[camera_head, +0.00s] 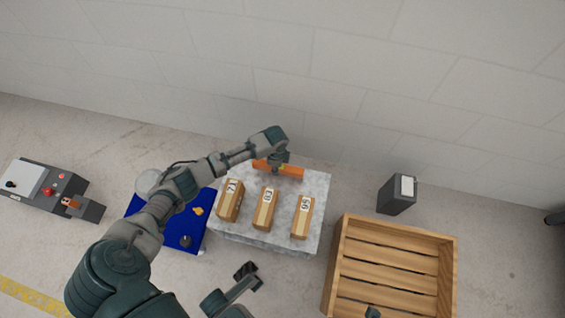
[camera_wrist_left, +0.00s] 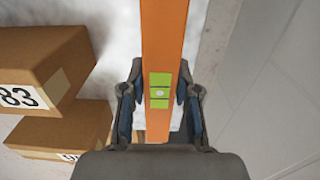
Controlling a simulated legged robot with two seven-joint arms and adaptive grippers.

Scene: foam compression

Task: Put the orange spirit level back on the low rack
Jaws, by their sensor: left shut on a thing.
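The orange spirit level (camera_head: 291,172) is at the back edge of the grey stone-like block (camera_head: 316,215), behind the numbered brown blocks. In the left wrist view the spirit level (camera_wrist_left: 163,40) runs lengthwise between the fingers, with a yellow-green vial window near the fingertips. My left gripper (camera_head: 277,162) is shut on it; its fingers (camera_wrist_left: 160,105) flank the level on both sides. I cannot tell whether the level touches the block. My right gripper (camera_head: 246,270) is in front of the block, apart from everything; its jaw state is unclear. I cannot make out which thing is the low rack.
Brown blocks numbered 83 (camera_head: 264,209) and others stand on the stone block. A blue mat (camera_head: 178,230) with small items lies left. A slatted wooden crate (camera_head: 448,262) and a dark grey box (camera_head: 396,196) stand right. A control box (camera_head: 38,186) is far left. A wall rises behind.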

